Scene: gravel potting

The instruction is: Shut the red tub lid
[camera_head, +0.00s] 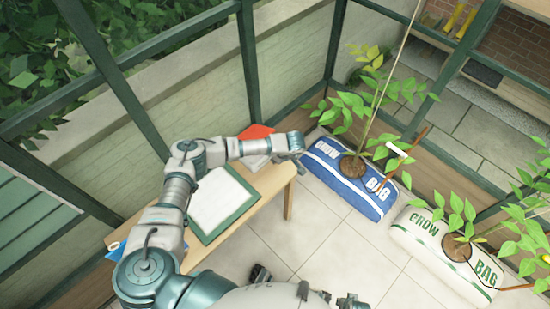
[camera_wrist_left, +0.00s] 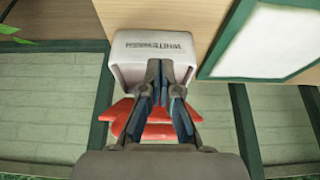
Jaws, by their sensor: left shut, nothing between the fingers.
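The white tub (camera_head: 257,161), marked WHITEWASH, stands at the far end of the wooden table, partly hidden by my left forearm in the head view. Its red lid (camera_head: 257,131) shows on the far side of the forearm, swung away from the tub's top. In the left wrist view the tub (camera_wrist_left: 135,42) is beyond the fingers and the red lid (camera_wrist_left: 118,112) shows on both sides of them. My left gripper (camera_head: 298,147) is shut and empty, and its fingertips (camera_wrist_left: 166,66) overlap the tub in that view. Whether they touch it I cannot tell.
A green-framed white board (camera_head: 207,232) lies on the table (camera_head: 262,195) beside the tub. Blue (camera_head: 352,197) and white (camera_head: 418,232) grow bags with plants stand on the floor to the right. The glasshouse frame and low wall are close behind the table.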

